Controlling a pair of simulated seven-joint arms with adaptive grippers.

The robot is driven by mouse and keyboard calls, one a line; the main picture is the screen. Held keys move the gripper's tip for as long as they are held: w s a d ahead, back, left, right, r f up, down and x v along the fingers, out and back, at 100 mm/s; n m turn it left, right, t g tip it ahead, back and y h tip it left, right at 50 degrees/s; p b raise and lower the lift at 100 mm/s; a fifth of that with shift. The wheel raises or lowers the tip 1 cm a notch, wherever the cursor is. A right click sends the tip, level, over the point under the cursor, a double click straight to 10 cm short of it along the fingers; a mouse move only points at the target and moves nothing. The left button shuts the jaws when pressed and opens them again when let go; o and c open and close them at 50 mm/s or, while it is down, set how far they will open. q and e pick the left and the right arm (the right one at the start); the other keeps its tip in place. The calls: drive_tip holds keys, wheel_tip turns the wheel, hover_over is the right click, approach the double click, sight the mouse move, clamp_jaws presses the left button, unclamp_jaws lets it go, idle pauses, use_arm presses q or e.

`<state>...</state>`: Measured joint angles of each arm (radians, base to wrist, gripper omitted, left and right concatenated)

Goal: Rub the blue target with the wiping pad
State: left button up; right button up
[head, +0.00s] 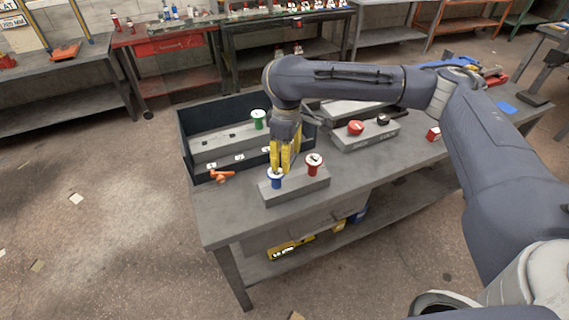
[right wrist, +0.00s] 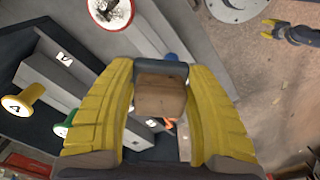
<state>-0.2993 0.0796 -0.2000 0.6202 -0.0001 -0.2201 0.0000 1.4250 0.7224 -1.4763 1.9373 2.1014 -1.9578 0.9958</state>
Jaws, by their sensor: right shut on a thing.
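My right gripper (head: 283,163) points down over the front of the bench, close beside a blue-flanged spool (head: 276,180). In the right wrist view its yellow fingers (right wrist: 160,90) are shut on a brown block with a dark grey bar, which looks like the wiping pad (right wrist: 160,98). The pad cannot be made out in the head view. A bit of blue (right wrist: 171,57) shows just behind the grey bar. A flat blue patch (head: 508,108), which may be the blue target, lies near the bench's right end. My left gripper (right wrist: 275,28) shows small in the right wrist view, its tips apart.
A grey block (head: 306,190) carries the blue spool and a red spool (head: 313,164). A dark bin (head: 188,158) holds a green spool (head: 258,119). An orange part (head: 222,176) lies by it. Another grey block (head: 365,138) holds a red piece (head: 355,127).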

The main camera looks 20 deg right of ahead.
drive_tip(key=shift+s+r, duration=0.1)
drive_tip(key=shift+r, duration=2.65)
drive_tip(key=shift+f, duration=0.1)
